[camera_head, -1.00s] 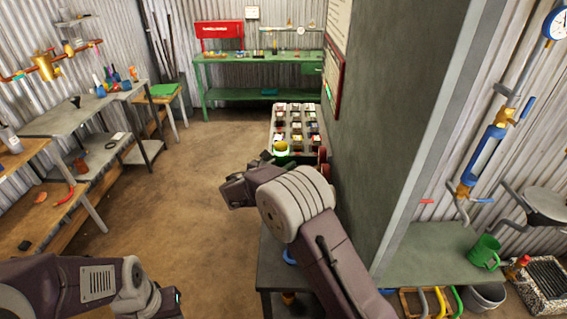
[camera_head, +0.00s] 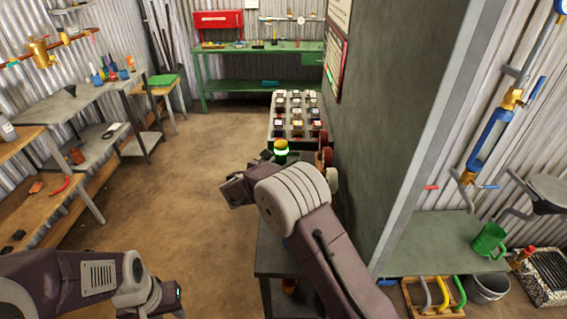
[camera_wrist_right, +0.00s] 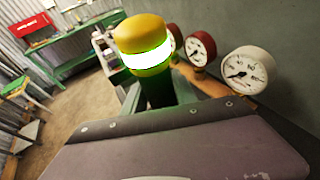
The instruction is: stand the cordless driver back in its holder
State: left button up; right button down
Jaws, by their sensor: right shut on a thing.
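My right gripper (camera_head: 272,157) is shut on a yellow-topped thing (camera_head: 281,150) with a glowing green-white band and a dark green lower body; it appears to be the cordless driver. In the right wrist view this thing (camera_wrist_right: 146,50) stands roughly upright, its yellow end up and its lower part hidden behind my gripper. My right fingertips are mostly hidden in the head view. I cannot make out which thing is the holder.
A tray of small dark items (camera_head: 297,97) stands beyond my right gripper. Round gauges (camera_wrist_right: 248,70) stand close on its right, by a grey wall (camera_head: 395,110). A green bench (camera_head: 262,47) is at the back, grey benches (camera_head: 72,105) at left. The floor (camera_head: 190,170) between is clear.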

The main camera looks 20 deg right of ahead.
jog(key=shift+f+b, duration=1.25)
jog(key=shift+f, duration=0.2)
jog(key=c, duration=0.9)
grip_release()
jog(key=v, duration=0.9)
